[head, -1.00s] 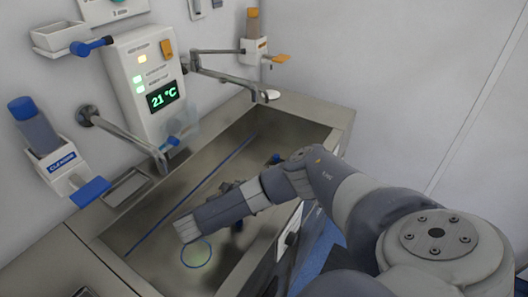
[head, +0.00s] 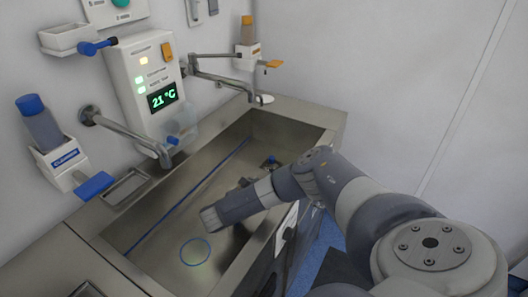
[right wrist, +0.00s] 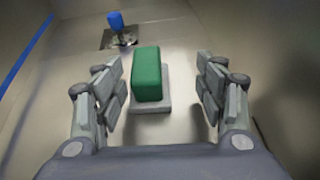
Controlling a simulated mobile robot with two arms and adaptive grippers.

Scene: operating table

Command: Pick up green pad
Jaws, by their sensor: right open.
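The green pad (right wrist: 147,74) shows in the right wrist view as a green block on a light grey base (right wrist: 152,106). It lies on the sink floor, between and ahead of my right gripper's fingers. My right gripper (right wrist: 160,85) is open, with one finger to each side of the pad and no visible contact. In the head view my right arm reaches into the metal sink (head: 165,230), and the pad is hidden there. My left gripper is not in view.
A blue-topped part (right wrist: 117,22) stands on the sink floor beyond the pad. The sink walls rise around the gripper. Two taps, a control box (head: 148,85) reading 21 °C, and bottle dispensers (head: 45,135) are on the wall behind.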

